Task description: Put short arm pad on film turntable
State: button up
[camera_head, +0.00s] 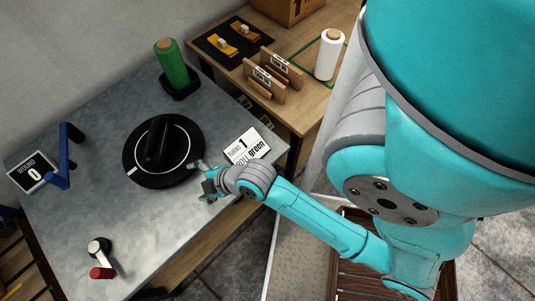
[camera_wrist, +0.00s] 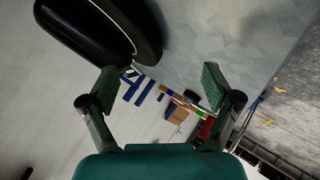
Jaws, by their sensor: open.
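The film turntable (camera_head: 185,171) is a black disc with a thin white ring on the grey metal table. A black, rounded, oblong pad (camera_head: 159,141), which looks like the short arm pad, rests on the middle of the disc. In the wrist view the pad (camera_wrist: 75,22) fills the upper left, with part of the turntable (camera_wrist: 150,28) beside it. My gripper (camera_head: 200,180) is beside the right edge of the turntable, apart from the pad. In the wrist view my gripper (camera_wrist: 158,88) has its fingers wide apart with nothing between them.
A green film roll (camera_head: 171,65) stands on a black base behind the turntable. A white sign (camera_head: 246,147) reading "TURNS 1, ROLL green" stands right. A "WOUND 0" sign (camera_head: 32,172) and blue bracket (camera_head: 66,150) are left. A wooden bench (camera_head: 300,100) holds a white roll (camera_head: 329,55). The front tabletop is mostly clear.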

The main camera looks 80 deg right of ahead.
jog(key=s+a+r+m+t, duration=0.1)
jog(key=s+a+r+m, duration=0.1)
jog(key=s, duration=0.5)
jog(key=s+a+r+m+t, duration=0.2)
jog(key=s+r+m, duration=0.2)
jog(key=s, duration=0.3)
jog(key=s+a+r+m+t, duration=0.1)
jog(key=s+a+r+m, duration=0.1)
jog(key=s, duration=0.4)
jog(key=shift+s+a+r+m+t+y, duration=0.3)
jog(key=shift+s+a+r+m+y, duration=0.1)
jog(key=shift+r, duration=0.15)
